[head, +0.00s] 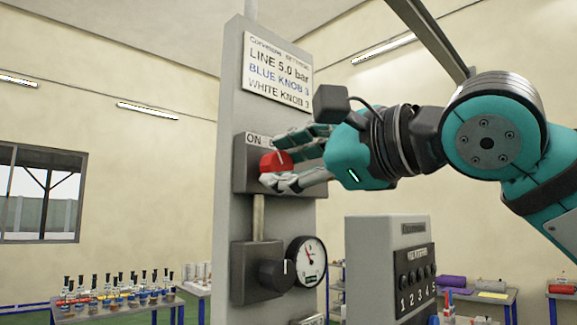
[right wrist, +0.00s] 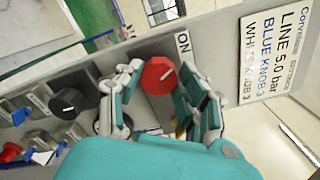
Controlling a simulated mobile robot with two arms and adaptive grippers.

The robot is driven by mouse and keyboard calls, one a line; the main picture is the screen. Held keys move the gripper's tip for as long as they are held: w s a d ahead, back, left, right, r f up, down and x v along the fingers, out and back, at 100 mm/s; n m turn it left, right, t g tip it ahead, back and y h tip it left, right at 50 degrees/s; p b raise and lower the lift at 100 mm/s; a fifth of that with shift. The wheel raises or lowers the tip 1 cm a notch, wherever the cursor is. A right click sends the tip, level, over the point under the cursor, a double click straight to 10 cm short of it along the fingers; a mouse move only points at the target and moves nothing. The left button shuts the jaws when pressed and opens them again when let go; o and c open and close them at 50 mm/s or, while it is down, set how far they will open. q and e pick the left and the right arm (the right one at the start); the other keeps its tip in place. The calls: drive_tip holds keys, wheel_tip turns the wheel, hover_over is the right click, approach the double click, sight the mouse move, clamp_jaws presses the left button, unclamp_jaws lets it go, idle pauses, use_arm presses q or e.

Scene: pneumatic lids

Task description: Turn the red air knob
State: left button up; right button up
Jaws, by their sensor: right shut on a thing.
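The red air knob (head: 272,163) sits on a dark box (head: 243,178) marked ON, on a tall grey panel. A white pointer line runs across the knob's face. My right gripper (head: 287,160) reaches in from the right and is shut on the knob, one finger above it and one below. In the right wrist view the red knob (right wrist: 158,76) lies between the two fingers of my right gripper (right wrist: 160,85). The knob's right edge is partly hidden by the fingers in the head view. My left gripper is not in view.
Below the knob are a pipe (head: 258,215), a black knob (head: 274,273) and a round gauge (head: 307,261). A sign (head: 278,72) is above. A grey numbered cabinet (head: 385,265) stands to the right. In the right wrist view, blue and red knobs (right wrist: 10,152) line the panel's left side.

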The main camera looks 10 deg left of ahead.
drive_tip(key=shift+f+n, duration=0.1)
drive_tip(key=shift+n, duration=1.7)
drive_tip(key=o, duration=1.2)
drive_tip(key=shift+c, duration=0.2)
drive_tip(key=shift+s+d, duration=0.1)
drive_tip(key=v, duration=1.1)
drive_tip(key=shift+s+d, duration=0.2)
drive_tip(key=shift+d, duration=0.1)
